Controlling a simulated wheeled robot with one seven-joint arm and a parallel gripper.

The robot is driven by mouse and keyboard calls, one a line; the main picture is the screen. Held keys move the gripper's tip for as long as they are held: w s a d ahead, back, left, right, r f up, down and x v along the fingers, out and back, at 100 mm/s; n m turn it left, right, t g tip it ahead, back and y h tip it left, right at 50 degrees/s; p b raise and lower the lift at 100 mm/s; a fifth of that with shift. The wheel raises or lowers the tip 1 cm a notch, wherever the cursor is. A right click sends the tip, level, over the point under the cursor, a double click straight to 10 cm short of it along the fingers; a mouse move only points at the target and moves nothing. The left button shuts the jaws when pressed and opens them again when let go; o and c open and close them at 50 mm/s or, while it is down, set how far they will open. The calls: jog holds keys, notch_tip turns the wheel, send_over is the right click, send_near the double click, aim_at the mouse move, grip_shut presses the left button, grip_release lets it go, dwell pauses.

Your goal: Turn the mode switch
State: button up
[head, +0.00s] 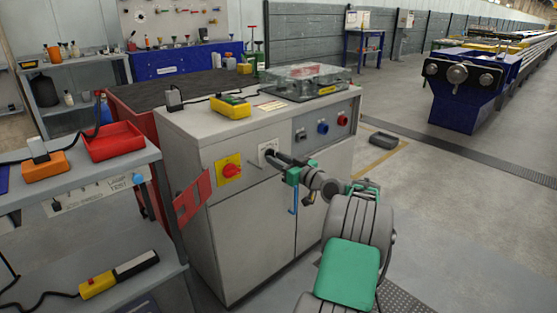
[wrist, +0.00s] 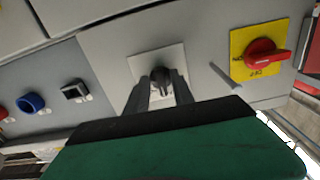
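The mode switch looks to be the black knob (wrist: 161,76) on a white square plate on the grey cabinet's front. Its plate also shows in the head view (head: 266,151), where the knob is mostly hidden by my gripper (head: 276,157). In the wrist view my gripper (wrist: 162,84) has its two dark fingers on either side of the knob, tips close to the plate. A gap shows between the fingers, with the knob in it. I cannot tell whether both fingers touch it.
A red rotary switch (head: 231,171) on a yellow plate sits beside the white plate. A square button (head: 300,135), a blue button (head: 323,127) and a red button (head: 343,119) lie on its other side. A red panel (head: 191,199) juts out at the cabinet's left.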

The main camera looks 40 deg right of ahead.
jog(key=s+p, duration=0.1)
jog(key=s, duration=0.6)
jog(key=shift+s+d, duration=0.1)
jog(key=shift+s, duration=0.3)
